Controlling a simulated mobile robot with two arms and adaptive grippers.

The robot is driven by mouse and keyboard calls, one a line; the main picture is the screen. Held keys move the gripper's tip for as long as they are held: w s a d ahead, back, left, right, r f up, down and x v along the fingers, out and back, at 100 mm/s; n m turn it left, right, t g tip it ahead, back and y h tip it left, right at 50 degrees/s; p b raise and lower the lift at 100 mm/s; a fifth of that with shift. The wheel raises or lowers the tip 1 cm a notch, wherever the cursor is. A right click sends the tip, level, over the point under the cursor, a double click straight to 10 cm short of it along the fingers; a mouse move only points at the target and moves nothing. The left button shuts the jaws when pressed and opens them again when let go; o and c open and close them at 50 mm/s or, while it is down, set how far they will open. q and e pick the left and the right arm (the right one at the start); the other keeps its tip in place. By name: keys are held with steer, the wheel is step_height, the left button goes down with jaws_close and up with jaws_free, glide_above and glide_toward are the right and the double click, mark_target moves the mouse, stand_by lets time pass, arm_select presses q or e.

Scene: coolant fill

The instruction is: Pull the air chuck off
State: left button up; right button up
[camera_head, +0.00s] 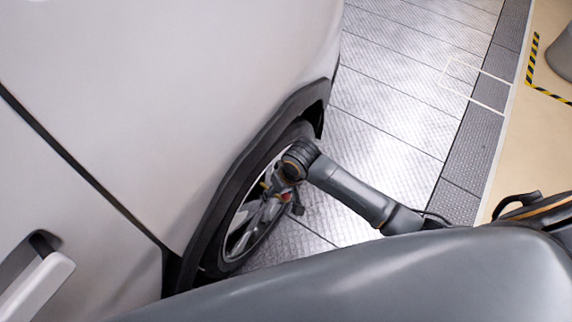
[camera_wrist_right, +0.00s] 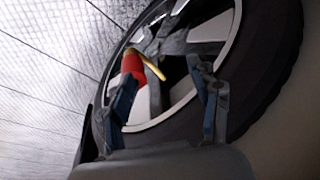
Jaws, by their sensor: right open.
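The air chuck (camera_wrist_right: 133,66), with a red body and a yellow lever, is at the wheel (camera_wrist_right: 228,70) in the right wrist view. Its red part also shows small in the head view (camera_head: 286,197). My right gripper (camera_wrist_right: 168,82) is open, its two fingers apart, facing the wheel. The chuck is beyond the left finger's tip, and I cannot tell whether they touch. The chuck's joint with the valve is not clear. In the head view my right gripper (camera_head: 268,198) is small and partly lost against the spokes. My left gripper is not in view.
The silver car body (camera_head: 170,90) fills the left of the head view, with a door handle (camera_head: 35,285) low left. Metal floor plates (camera_head: 390,110) lie clear right of the wheel. A yellow-black floor marking (camera_head: 540,85) is at the far right.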

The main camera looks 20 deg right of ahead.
steer(key=w+d+r+g+h, duration=0.2)
steer(key=w+d+r, duration=0.1)
steer(key=r, duration=0.5)
steer(key=f+b, duration=0.1)
steer(key=f, duration=0.6)
steer(key=f+b, duration=0.1)
steer(key=f, duration=0.5)
steer(key=shift+w+f+b, duration=0.2)
steer(key=shift+f+b, duration=0.2)
steer(key=shift+c, duration=0.5)
steer(key=c, duration=1.1)
steer(key=o, duration=0.5)
steer(key=c, duration=0.3)
steer(key=shift+r+p, duration=0.4)
steer(key=shift+p, duration=0.1)
